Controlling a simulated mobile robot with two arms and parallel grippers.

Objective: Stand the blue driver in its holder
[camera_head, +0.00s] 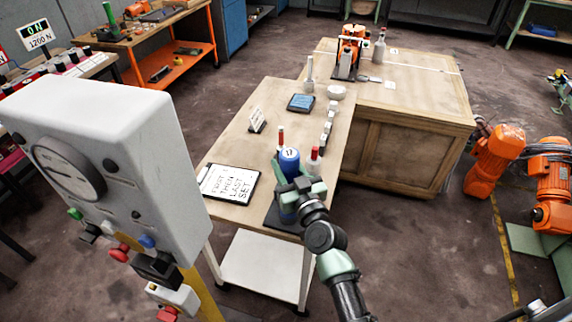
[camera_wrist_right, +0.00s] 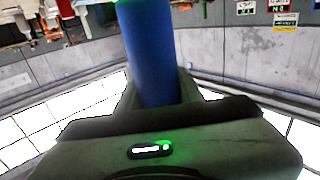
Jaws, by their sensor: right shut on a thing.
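The blue driver (camera_head: 289,160) is a thick blue cylinder with a white cap marked with a number. It stands about upright over the near end of the wooden table. My right gripper (camera_head: 298,187) is shut around it; in the right wrist view the blue shaft (camera_wrist_right: 148,55) rises between the fingers. A dark base (camera_head: 280,217) lies below the gripper at the table's near edge; I cannot tell whether the driver touches it. Red-topped pieces (camera_head: 313,158) stand close behind and to the right. The holder's openings are hidden by the driver and gripper. My left gripper is not in view.
A clipboard (camera_head: 229,184) with writing lies left of the driver. A small sign (camera_head: 257,119), a blue tray (camera_head: 301,103) and several small grey blocks (camera_head: 328,125) stand farther back. A large grey gauge box (camera_head: 105,150) fills the left foreground.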

